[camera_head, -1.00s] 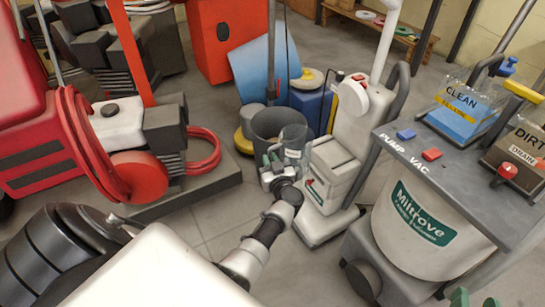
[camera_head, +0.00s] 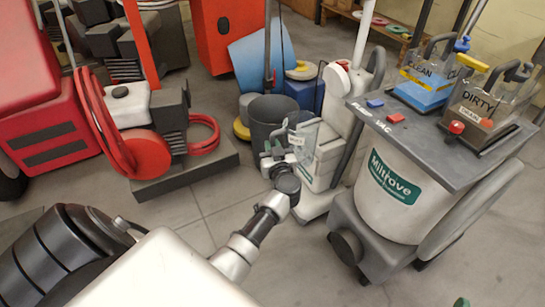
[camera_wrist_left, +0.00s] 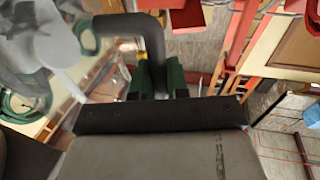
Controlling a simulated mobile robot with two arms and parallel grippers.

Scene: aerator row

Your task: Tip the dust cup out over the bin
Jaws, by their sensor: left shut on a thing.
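The dust cup (camera_head: 305,134) is a clear see-through cup with a small label. My left gripper (camera_head: 276,150) is shut on it, with green fingers closed around its dark handle (camera_wrist_left: 143,30) in the wrist view. The clear cup wall (camera_wrist_left: 48,50) shows at the left there. The bin (camera_head: 268,112) is a dark grey round tub on the floor. In the head view the cup is in front of its right side and overlaps the pale upright machine. I cannot tell the cup's contents. Only a green tip of my right gripper (camera_head: 461,303) shows at the bottom edge.
The pale upright machine (camera_head: 330,150) stands close right of the bin. The grey-topped Miltrove machine (camera_head: 400,195), bearing clean and dirty tanks, is further right. A red hose reel machine (camera_head: 150,155) stands left. Bare floor lies in front of the bin.

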